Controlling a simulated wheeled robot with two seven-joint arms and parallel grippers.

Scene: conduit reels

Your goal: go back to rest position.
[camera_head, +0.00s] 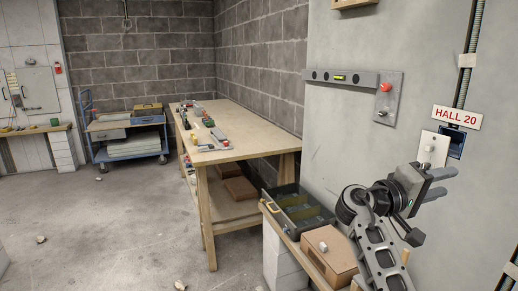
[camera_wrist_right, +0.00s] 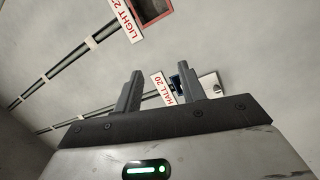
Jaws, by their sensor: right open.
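My right gripper (camera_head: 440,183) is raised in front of the grey wall at the right of the head view. Its two fingers point right and stand apart, with nothing between them. The right wrist view also shows its open fingers (camera_wrist_right: 168,95), with the wall behind them. The HALL 20 sign (camera_head: 457,116) is above the gripper in the head view. A white switch plate (camera_head: 433,147) is just behind and above the gripper. I cannot tell how far the fingers are from the wall. My left gripper is not in view.
A low bench below my right arm holds an open toolbox (camera_head: 298,209) and a brown box (camera_head: 330,254). A long wooden table (camera_head: 235,152) stands along the block wall. A level (camera_head: 340,78) is on the grey wall. The floor at left is mostly clear.

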